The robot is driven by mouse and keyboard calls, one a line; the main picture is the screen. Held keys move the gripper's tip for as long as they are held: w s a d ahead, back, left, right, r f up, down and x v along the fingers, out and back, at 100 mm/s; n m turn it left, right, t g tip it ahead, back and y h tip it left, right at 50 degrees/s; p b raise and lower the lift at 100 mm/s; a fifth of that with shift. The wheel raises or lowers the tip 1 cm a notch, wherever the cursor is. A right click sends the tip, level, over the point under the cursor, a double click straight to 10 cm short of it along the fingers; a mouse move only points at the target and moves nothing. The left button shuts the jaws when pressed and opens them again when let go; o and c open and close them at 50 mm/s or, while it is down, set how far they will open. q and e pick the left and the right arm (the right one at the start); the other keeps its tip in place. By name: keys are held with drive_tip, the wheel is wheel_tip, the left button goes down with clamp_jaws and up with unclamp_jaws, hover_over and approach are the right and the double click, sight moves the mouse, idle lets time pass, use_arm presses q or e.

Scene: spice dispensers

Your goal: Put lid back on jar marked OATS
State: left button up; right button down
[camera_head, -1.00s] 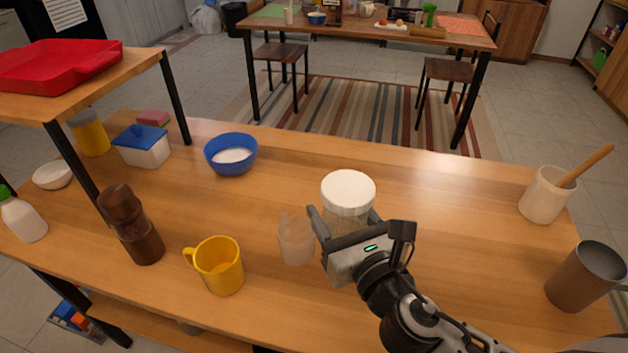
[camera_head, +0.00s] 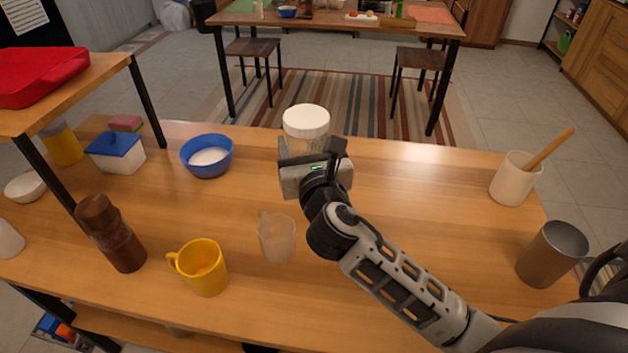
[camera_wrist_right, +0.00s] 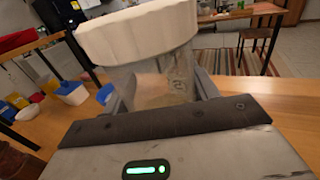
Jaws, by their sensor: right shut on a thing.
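A clear jar (camera_head: 306,144) with a white lid (camera_head: 306,119) on its top is near the far edge of the table. My right gripper (camera_head: 311,152) is shut around the jar's body, below the lid. In the right wrist view the jar body (camera_wrist_right: 160,82) stands between the fingers and the white lid (camera_wrist_right: 138,34) covers its top. The jar holds some pale contents. A mark shows on its side but I cannot read it. The jar's base is hidden, so I cannot tell whether it touches the table. My left gripper is not in view.
A translucent cup (camera_head: 277,238) and a yellow mug (camera_head: 203,268) stand nearer on the table (camera_head: 410,215). A blue bowl (camera_head: 207,157), a blue-lidded box (camera_head: 116,153) and a brown mill (camera_head: 112,235) are left. A utensil crock (camera_head: 513,180) and metal cup (camera_head: 552,254) are right.

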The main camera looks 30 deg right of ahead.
use_arm(q)
drive_tip(key=b, duration=0.2)
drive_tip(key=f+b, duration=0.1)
drive_tip(key=b, duration=0.1)
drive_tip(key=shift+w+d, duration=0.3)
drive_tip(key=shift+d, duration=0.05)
use_arm(e)
drive_tip(key=w+d+f, duration=0.7)
drive_tip(key=w+f, duration=0.2)
drive_tip(key=w, duration=0.2)
drive_tip(key=shift+w, duration=0.15)
drive_tip(key=shift+d+f, duration=0.1)
drive_tip(key=f, duration=0.1)
drive_tip(key=f+b, duration=0.2)
drive_tip(key=shift+w+d+f, duration=0.1)
drive_tip(key=shift+w+f, duration=0.15)
drive_tip(key=shift+f+b, duration=0.2)
drive_tip(key=shift+b, duration=0.1)
drive_tip(key=shift+r, duration=0.1)
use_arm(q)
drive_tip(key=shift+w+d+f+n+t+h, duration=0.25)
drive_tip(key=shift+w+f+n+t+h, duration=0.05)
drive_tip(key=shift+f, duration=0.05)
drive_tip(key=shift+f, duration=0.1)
